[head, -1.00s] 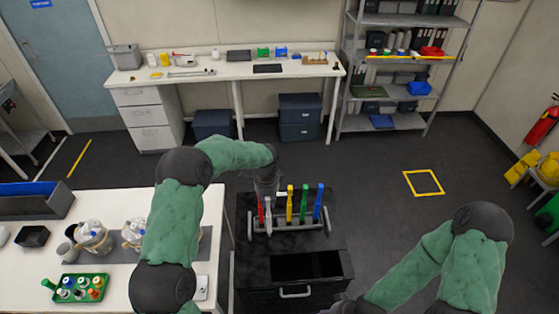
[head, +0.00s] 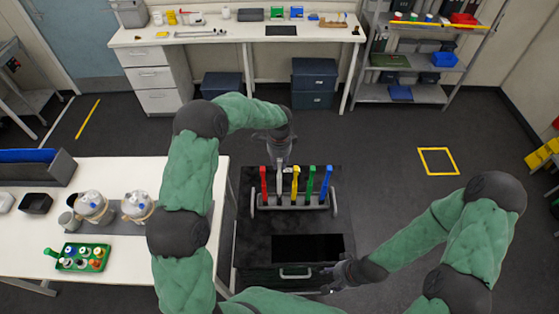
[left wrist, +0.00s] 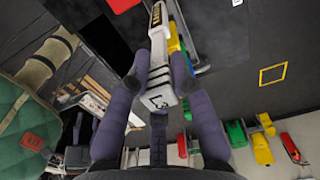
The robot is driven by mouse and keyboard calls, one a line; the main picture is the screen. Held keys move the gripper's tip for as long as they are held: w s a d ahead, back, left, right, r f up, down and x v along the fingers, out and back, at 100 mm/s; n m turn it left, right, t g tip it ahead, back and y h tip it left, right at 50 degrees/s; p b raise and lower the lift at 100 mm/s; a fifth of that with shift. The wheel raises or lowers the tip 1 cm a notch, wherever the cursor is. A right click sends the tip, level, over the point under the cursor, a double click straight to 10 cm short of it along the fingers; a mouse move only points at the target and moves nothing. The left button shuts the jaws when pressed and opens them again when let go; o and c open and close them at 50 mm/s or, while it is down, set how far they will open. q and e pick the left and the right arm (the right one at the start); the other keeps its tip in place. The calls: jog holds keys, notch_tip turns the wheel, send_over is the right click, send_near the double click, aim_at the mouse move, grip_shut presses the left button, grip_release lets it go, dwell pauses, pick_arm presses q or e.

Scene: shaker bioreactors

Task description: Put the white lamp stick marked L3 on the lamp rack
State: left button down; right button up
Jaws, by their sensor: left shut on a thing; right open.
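The white lamp stick marked L3 (left wrist: 158,75) is between the fingers of my left gripper (left wrist: 161,62) in the left wrist view, its L3 label facing the camera. In the head view, the left gripper (head: 280,157) is shut on the upper end of the white stick (head: 280,181). The stick is upright over the lamp rack (head: 262,203), between a red stick (head: 264,182) and a yellow stick (head: 295,182). I cannot tell whether its lower end is seated. My right gripper (head: 335,280) is open and empty beside the cart's front right corner.
A green stick (head: 311,182) and a blue stick (head: 326,182) stand in the rack's right half. The rack is on a black cart (head: 255,240) with a handle in front. A white table (head: 30,235) with flasks and a green tray (head: 85,248) stands left.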

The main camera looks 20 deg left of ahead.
aim_at(279, 176)
pick_arm(q)
notch_tip(279, 176, down, 2)
jog(key=shift+b, duration=0.35)
jog(key=shift+r, duration=0.1)
jog(key=shift+s, duration=0.1)
dwell(0.5)
jog(key=shift+b, duration=0.35)
jog(key=shift+f+b, duration=1.85)
jog(key=shift+f, duration=0.2)
dwell(2.8)
jog(key=c, duration=1)
grip_release()
